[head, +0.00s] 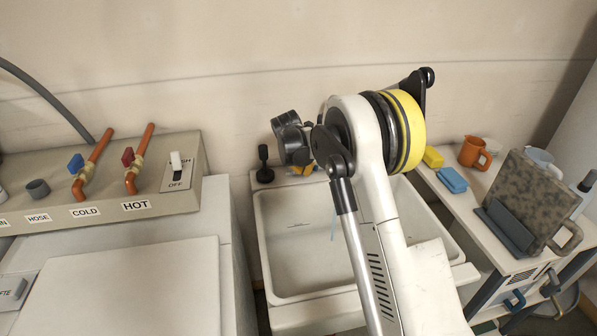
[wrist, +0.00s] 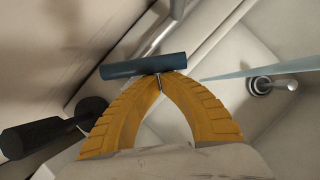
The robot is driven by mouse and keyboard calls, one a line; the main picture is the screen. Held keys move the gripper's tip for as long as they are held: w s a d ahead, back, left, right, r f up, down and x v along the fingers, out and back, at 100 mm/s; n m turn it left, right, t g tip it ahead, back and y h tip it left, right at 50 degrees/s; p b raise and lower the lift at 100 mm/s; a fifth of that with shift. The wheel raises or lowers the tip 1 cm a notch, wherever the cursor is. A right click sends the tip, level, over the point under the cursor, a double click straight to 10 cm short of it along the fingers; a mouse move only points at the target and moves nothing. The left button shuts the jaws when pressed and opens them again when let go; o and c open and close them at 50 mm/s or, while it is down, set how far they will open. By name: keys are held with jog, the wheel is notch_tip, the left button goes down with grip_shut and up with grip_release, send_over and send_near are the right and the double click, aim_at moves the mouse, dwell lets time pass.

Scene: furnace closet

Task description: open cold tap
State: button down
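A dark blue bar-shaped tap handle (wrist: 130,67) lies across the tips of my gripper in the wrist view. My gripper (wrist: 160,82) has its two yellow fingers curved together, tips meeting at the bar's edge. The tips look touching or very close to the bar; I cannot tell which. In the head view my gripper (head: 303,170) is at the back of the sink (head: 262,245), mostly hidden by my arm. A thin pale blue streak (head: 333,225), which looks like running water, shows in the sink; it also shows in the wrist view (wrist: 265,69).
A black upright handle (head: 264,165) stands at the sink's back left corner. Blue (head: 76,163) and red (head: 128,157) valves labelled COLD and HOT sit on the washer panel at left. A counter (head: 480,225) at right holds an orange mug (head: 473,154) and a speckled board (head: 525,200).

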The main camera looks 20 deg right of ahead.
jog(key=shift+w+d, duration=0.3)
jog(key=shift+d, duration=0.2)
jog(key=shift+w+d, duration=0.3)
jog(key=shift+d, duration=0.2)
jog(key=shift+w+d+p, duration=0.4)
jog(key=shift+w+d, duration=0.1)
jog(key=shift+w, duration=0.1)
